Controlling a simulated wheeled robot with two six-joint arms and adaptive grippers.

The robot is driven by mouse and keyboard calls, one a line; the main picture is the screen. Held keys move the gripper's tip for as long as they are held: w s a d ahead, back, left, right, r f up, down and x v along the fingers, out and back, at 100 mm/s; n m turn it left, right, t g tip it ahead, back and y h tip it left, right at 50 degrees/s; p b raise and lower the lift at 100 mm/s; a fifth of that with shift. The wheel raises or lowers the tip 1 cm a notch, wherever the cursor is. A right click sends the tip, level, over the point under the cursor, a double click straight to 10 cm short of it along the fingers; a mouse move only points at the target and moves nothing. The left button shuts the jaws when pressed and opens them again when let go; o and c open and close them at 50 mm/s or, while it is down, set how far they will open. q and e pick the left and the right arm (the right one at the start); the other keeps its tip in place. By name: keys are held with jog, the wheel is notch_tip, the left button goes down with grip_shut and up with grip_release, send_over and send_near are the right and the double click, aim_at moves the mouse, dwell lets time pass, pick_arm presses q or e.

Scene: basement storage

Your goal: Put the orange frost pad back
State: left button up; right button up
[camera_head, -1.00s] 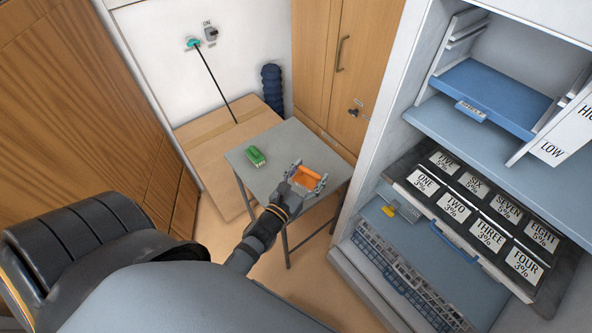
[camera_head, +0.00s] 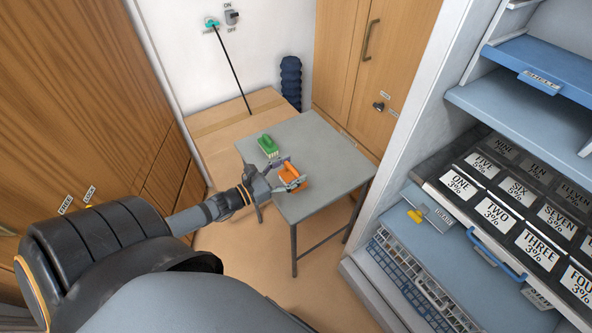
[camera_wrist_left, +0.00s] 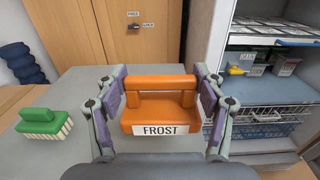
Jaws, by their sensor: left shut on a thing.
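The orange frost pad (camera_wrist_left: 155,108), a block with a top handle and a white FROST label, is between the fingers of my left gripper (camera_wrist_left: 161,105). In the head view my left gripper (camera_head: 278,178) holds the orange pad (camera_head: 293,177) over the grey table (camera_head: 318,205). The gripper is shut on it. Whether the pad touches the table is hard to tell. A green brush-like block (camera_head: 267,145) lies on the table just behind the gripper; it also shows at left in the wrist view (camera_wrist_left: 43,123). My right gripper is not in view.
To the right stands an open white cabinet with a blue shelf (camera_head: 533,65), a black rack of numbered cards (camera_head: 510,208) and a wire basket (camera_head: 415,283). A wooden cupboard (camera_head: 368,60) stands behind the table. A dark blue ribbed column (camera_head: 291,82) stands by the wall.

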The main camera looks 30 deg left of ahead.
aim_at(294, 170)
pick_arm(q)
jog(key=w+f+b, duration=0.1)
jog(key=w+a+f+b, duration=0.1)
jog(key=f+b, duration=0.1)
jog(key=w+f+b, duration=0.1)
jog(key=w+f, duration=0.1)
jog(key=shift+a+f, duration=0.15)
jog(key=shift+a, duration=0.1)
jog(key=shift+w+a+b, duration=0.1)
jog(key=shift+w+b, duration=0.15)
jog(key=shift+b, duration=0.05)
jog(key=f+b, duration=0.1)
jog(key=f, duration=0.1)
jog(key=f+b, duration=0.1)
jog(key=f, duration=0.1)
jog(key=shift+w+a+b, duration=0.1)
jog(key=shift+w+b, duration=0.2)
jog(key=shift+w, duration=0.1)
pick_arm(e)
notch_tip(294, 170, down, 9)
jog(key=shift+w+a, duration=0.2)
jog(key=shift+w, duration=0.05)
pick_arm(q)
jog(key=shift+f, duration=0.1)
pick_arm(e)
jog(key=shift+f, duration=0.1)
pick_arm(q)
jog(key=o, duration=1.3)
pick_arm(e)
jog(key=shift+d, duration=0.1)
